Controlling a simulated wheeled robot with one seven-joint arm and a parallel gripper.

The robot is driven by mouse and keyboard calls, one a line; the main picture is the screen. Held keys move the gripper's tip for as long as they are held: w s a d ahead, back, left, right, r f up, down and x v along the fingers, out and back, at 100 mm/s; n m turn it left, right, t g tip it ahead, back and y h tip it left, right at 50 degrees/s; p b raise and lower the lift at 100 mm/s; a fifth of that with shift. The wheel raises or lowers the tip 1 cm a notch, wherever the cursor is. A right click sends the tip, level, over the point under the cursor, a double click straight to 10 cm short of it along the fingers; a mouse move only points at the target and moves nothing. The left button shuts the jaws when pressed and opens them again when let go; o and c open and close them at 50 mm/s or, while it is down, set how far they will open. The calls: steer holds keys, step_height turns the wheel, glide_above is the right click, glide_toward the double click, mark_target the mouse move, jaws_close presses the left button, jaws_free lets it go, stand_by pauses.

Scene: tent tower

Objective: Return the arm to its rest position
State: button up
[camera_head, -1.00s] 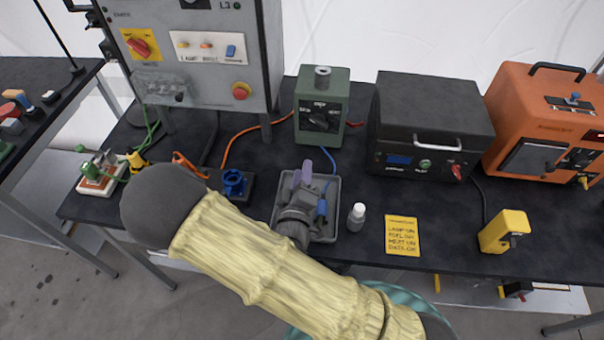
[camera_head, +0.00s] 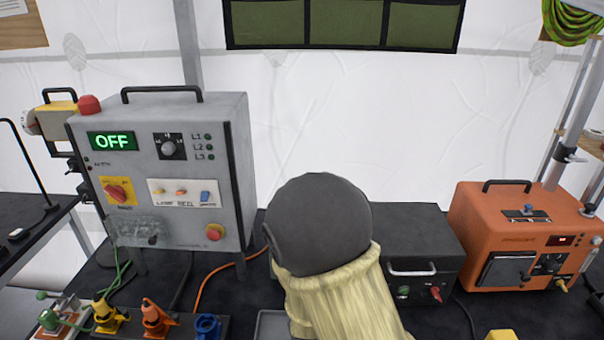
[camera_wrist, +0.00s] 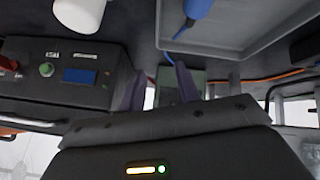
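My arm, with a grey rounded joint and a pale yellow sleeve, rises in the lower middle of the head view and hides the bench behind it. My gripper is not visible there. In the wrist view my gripper (camera_wrist: 160,86) shows two dark purplish fingers standing apart, with no object seen held between them. The wrist view looks inverted, with the bench surface toward the top.
A grey tray (camera_wrist: 235,48) holding a blue item (camera_wrist: 197,8), a white bottle (camera_wrist: 80,12) and a black box (camera_wrist: 60,78) are near my gripper. The grey control cabinet (camera_head: 165,235) reads OFF. The orange unit (camera_head: 480,225) stands right. Open space lies above the bench.

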steer(key=s+d+r+m+g+y+p, duration=0.1)
steer(key=s+d+r+m+g, duration=0.2)
steer(key=s+d+r, duration=0.7)
steer(key=d+r+g, duration=0.1)
steer(key=g, duration=0.1)
steer(key=shift+d+g, duration=0.3)
steer(key=shift+d, duration=0.1)
stand_by(0.6)
